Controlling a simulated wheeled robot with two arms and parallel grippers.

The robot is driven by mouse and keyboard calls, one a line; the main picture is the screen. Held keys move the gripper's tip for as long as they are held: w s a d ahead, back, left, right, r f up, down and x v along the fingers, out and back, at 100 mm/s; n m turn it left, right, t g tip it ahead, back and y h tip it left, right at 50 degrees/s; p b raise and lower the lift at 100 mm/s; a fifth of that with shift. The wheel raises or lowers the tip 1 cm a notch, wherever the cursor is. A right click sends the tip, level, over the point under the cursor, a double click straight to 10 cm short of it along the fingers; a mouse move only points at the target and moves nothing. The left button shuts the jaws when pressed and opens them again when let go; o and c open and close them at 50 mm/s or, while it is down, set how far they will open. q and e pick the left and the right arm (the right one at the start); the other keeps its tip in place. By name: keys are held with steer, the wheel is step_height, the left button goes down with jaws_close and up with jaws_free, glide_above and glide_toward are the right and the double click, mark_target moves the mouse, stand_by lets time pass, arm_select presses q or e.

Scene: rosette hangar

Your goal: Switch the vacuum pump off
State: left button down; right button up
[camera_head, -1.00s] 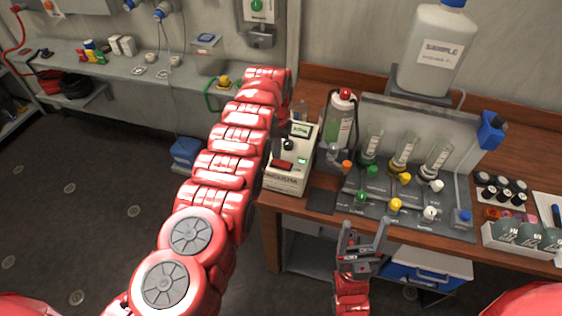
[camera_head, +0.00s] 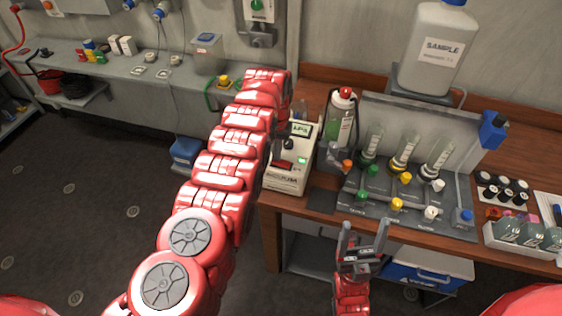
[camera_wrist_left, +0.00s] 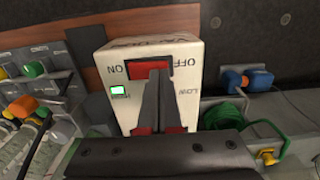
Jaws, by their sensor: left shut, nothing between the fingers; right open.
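The vacuum pump is a cream box (camera_head: 287,182) at the left end of the wooden bench; it also fills the middle of the left wrist view (camera_wrist_left: 122,84). Its red rocker switch (camera_head: 282,165) lies between printed ON and OFF marks, seen in the left wrist view (camera_wrist_left: 151,65). A green light (camera_wrist_left: 118,90) glows beside it. My left gripper (camera_wrist_left: 159,76) is shut and empty, its fingertips over the switch, covering part of it. Contact and the rocker's tilt cannot be told. In the head view my left arm hides most of that gripper. My right gripper (camera_head: 363,232) is open and empty before the bench.
A bottle with a red cap (camera_head: 340,118) stands right behind the pump. A valve panel (camera_head: 420,212) with coloured knobs and glass tubes is to its right. A large sample bottle (camera_head: 433,50) stands behind. Floor at left is clear.

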arm_select(q)
steer(key=shift+f+b, duration=0.35)
steer(key=shift+f, duration=0.1)
steer(key=shift+r, duration=0.1)
step_height(320, 180, up, 7)
steer(key=p, duration=0.6)
steer(key=shift+p, duration=0.35)
steer(key=shift+w, duration=0.1)
